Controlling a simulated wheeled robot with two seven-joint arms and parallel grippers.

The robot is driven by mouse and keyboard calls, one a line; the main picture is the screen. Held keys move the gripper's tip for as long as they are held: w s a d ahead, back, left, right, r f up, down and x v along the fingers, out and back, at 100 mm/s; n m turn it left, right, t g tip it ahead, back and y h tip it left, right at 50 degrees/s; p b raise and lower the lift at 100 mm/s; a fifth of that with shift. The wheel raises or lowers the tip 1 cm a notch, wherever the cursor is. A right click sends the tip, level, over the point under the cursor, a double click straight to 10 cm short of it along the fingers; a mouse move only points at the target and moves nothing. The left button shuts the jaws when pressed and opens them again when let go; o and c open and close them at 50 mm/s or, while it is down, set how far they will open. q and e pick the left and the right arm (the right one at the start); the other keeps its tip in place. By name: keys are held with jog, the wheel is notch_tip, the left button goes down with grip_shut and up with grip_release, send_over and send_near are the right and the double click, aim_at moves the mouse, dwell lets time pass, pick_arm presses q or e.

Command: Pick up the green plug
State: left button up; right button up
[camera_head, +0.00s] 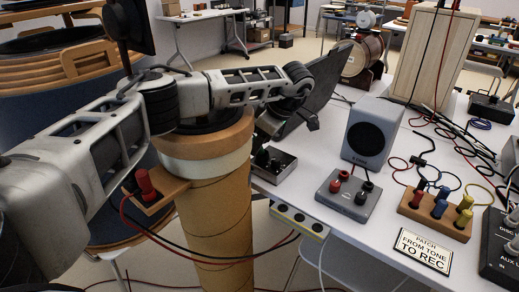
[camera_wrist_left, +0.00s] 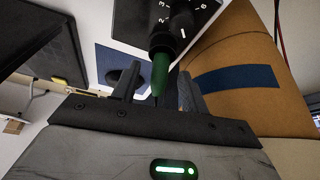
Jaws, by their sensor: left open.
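The green plug (camera_wrist_left: 161,72) shows upright in the left wrist view, between the two dark fingers of my left gripper (camera_wrist_left: 158,88). The fingers stand apart on either side of it, and I see a gap at each side. Its upper end meets a dark part in front of a black panel with a numbered dial (camera_wrist_left: 181,20). In the head view my left gripper (camera_head: 268,126) reaches down near a small metal box with knobs (camera_head: 273,165) at the table's left edge. The green plug cannot be made out there. My right gripper is not in view.
On the white table (camera_head: 300,195) stand a grey speaker (camera_head: 370,132), a box with red and black plugs (camera_head: 348,194) and a wooden block with coloured plugs (camera_head: 436,212). A sign (camera_head: 422,251) lies in front. A brown cylinder (camera_head: 208,215) stands left of the table, with cables beside it.

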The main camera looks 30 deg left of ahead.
pick_arm(q)
grip_shut()
jog(key=shift+r, duration=0.1)
dwell(0.5)
notch_tip(320, 180, up, 18)
jog(key=p, duration=0.1)
dwell(0.5)
